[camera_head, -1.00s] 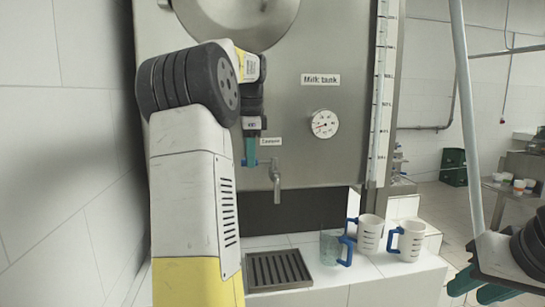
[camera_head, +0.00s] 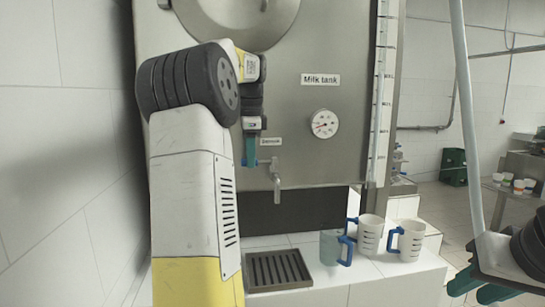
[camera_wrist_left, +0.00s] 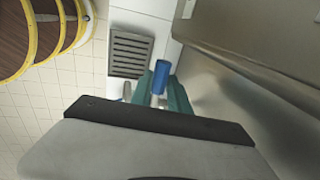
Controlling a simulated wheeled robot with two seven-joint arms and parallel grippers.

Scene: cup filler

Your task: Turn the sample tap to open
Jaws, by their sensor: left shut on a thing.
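The sample tap (camera_head: 276,181) is a grey metal spout low on the milk tank front, under a small label. Its blue handle (camera_wrist_left: 160,78) shows in the left wrist view between the teal fingertips. My left gripper (camera_head: 250,152) is at the left of the tap in the head view, shut on the handle; it also shows in the left wrist view (camera_wrist_left: 160,95). The fingers partly hide the handle, so its exact angle is hard to tell. My right gripper (camera_head: 478,287) is at the lower right edge, fingers apart and empty, away from the tap.
A drain grate (camera_head: 278,270) lies on the white ledge below the tap. A clear cup (camera_head: 330,247) and two white mugs (camera_head: 370,233) (camera_head: 411,241), with blue handles, stand right of it. The tank (camera_head: 330,160) with its gauge (camera_head: 325,123) is close behind.

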